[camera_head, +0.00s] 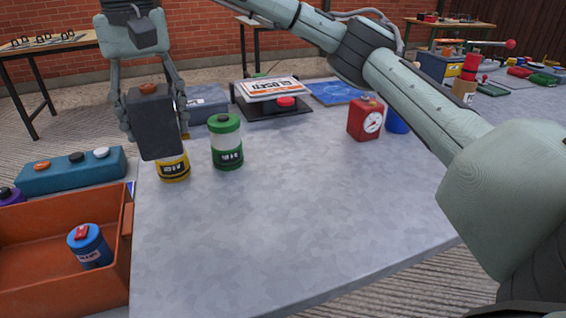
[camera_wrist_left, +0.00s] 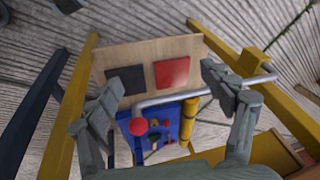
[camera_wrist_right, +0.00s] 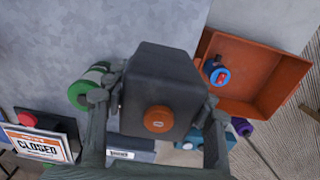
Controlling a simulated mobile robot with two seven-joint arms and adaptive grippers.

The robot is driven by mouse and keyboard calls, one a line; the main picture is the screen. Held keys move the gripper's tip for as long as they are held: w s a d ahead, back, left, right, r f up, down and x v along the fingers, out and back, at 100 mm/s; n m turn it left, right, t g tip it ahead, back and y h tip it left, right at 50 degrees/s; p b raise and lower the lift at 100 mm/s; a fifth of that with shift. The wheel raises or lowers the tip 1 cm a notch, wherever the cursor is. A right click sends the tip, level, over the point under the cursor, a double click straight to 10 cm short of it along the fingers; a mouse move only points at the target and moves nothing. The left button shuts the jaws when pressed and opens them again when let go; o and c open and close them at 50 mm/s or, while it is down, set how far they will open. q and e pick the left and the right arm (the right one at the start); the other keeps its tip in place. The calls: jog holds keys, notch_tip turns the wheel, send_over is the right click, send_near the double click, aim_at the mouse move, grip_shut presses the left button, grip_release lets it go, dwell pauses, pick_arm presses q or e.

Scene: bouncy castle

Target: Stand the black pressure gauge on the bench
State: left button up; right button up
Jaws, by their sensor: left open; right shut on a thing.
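The black pressure gauge (camera_head: 151,122) is a dark block with an orange knob on top. My right gripper (camera_head: 154,118) is shut on it, a finger on each side, and holds it roughly upright at the bench's far left. No dial face shows. The right wrist view shows the gauge (camera_wrist_right: 165,85) from its knob end. It hides part of a yellow canister (camera_head: 174,168) in the head view; its gap to that canister is unclear. The bench (camera_head: 290,215) has a grey mottled top. My left gripper (camera_wrist_left: 165,112) is open and empty, away from the bench top.
A green-white canister (camera_head: 227,142) stands right of the gauge. A red gauge (camera_head: 364,119) and a closed sign (camera_head: 275,87) are farther back. An orange bin (camera_head: 60,285) holding a blue canister (camera_head: 90,246) adjoins the left edge. The middle and front of the bench are clear.

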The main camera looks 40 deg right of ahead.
jog(key=shift+s, duration=0.2)
jog(key=s+f, duration=0.2)
jog(key=s, duration=0.2)
jog(key=s+f, duration=0.5)
jog(key=s, duration=0.2)
jog(key=shift+s+d+f, duration=0.25)
jog(key=shift+s+d, duration=0.05)
jog(key=shift+d, duration=0.1)
notch_tip(320, 180, down, 3)
jog(key=shift+f, duration=0.1)
pick_arm(q)
jog(key=shift+s+d+r, duration=0.1)
jog(key=shift+s+r, duration=0.05)
pick_arm(e)
jog(key=shift+f, duration=0.1)
jog(key=shift+f, duration=0.1)
